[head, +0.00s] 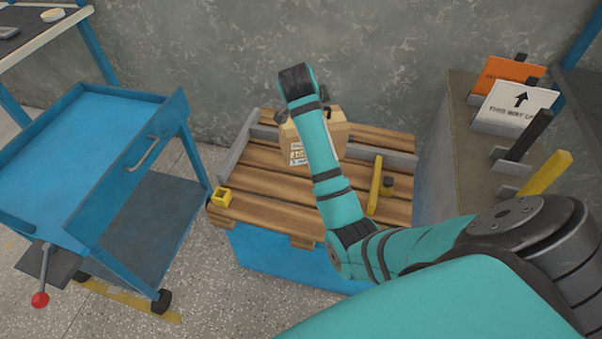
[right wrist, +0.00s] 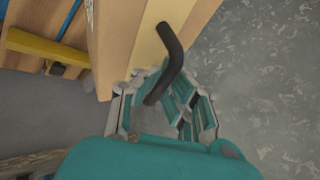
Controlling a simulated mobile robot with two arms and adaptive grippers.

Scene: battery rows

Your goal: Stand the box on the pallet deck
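The cardboard box (head: 297,152), with a printed label on its near face, is at the back of the slatted wooden pallet deck (head: 262,190). My right arm covers much of it, so I cannot tell how its base rests. In the right wrist view the box's pale side (right wrist: 112,45) fills the top, with a bent black handle (right wrist: 172,50) on it. My right gripper (right wrist: 166,82) is at this handle, its fingers around or beside it. Whether they are closed on it is unclear. In the head view the gripper is mostly hidden behind my forearm. My left gripper is out of view.
On the deck are a yellow bar (head: 375,187) and a small yellow block (head: 222,196). Grey rails edge its back and left side. A blue cart (head: 95,150) stands left. A grey bench (head: 462,150) with signs (head: 514,105) stands right. A wall is close behind.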

